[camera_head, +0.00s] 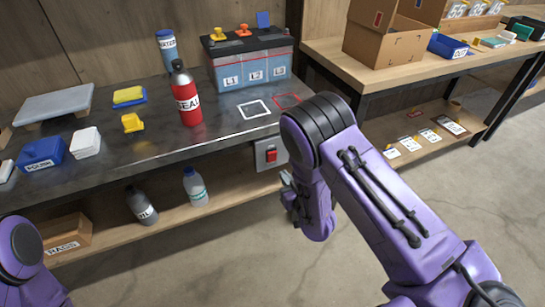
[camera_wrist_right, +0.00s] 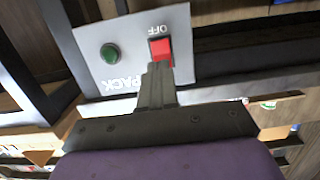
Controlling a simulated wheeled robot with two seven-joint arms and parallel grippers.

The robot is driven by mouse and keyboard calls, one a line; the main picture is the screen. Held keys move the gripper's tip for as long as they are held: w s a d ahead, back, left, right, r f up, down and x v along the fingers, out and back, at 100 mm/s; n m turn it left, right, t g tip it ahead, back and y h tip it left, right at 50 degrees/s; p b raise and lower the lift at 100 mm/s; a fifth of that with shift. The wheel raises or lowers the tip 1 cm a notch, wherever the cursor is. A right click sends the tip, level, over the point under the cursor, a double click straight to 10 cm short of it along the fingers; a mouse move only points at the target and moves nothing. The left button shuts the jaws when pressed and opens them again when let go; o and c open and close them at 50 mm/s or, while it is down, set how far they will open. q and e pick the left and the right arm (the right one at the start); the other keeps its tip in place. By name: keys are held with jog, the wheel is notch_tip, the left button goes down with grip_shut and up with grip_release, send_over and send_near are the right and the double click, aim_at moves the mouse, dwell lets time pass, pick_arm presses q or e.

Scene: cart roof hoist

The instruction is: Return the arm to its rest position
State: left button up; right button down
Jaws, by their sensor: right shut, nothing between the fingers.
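My right arm reaches in from the lower right in the head view. Its gripper (camera_head: 287,190) is low in front of the workbench, below and near the grey switch box (camera_head: 262,163); the forearm partly hides it. In the right wrist view the shut, empty fingers (camera_wrist_right: 158,82) point at the switch box (camera_wrist_right: 125,72). Their tips overlap the lower edge of the red switch (camera_wrist_right: 160,50), marked OFF; I cannot tell whether they touch it. A green round lamp (camera_wrist_right: 110,53) sits beside the switch. Only purple links of my left arm show at the lower left; its gripper is out of view.
The dark workbench (camera_head: 130,160) holds a red SEAL bottle (camera_head: 187,100), a large battery (camera_head: 250,65), a blue can (camera_head: 167,47) and small boxes. A lower shelf (camera_head: 110,235) holds bottles. A wooden table (camera_head: 440,62) stands at right. The floor between is clear.

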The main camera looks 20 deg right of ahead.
jog(key=shift+f, duration=0.1)
jog(key=s+d+f+m+g+h+p, duration=0.3)
jog(key=s+f+g, duration=0.35)
jog(key=s, duration=0.65)
jog(key=s+f+m+g+p, duration=0.2)
jog(key=s+g, duration=0.4)
jog(key=s, duration=1.3)
jog(key=shift+s+d+m+p, duration=0.35)
jog(key=shift+m+p, duration=0.45)
jog(key=shift+m, duration=0.1)
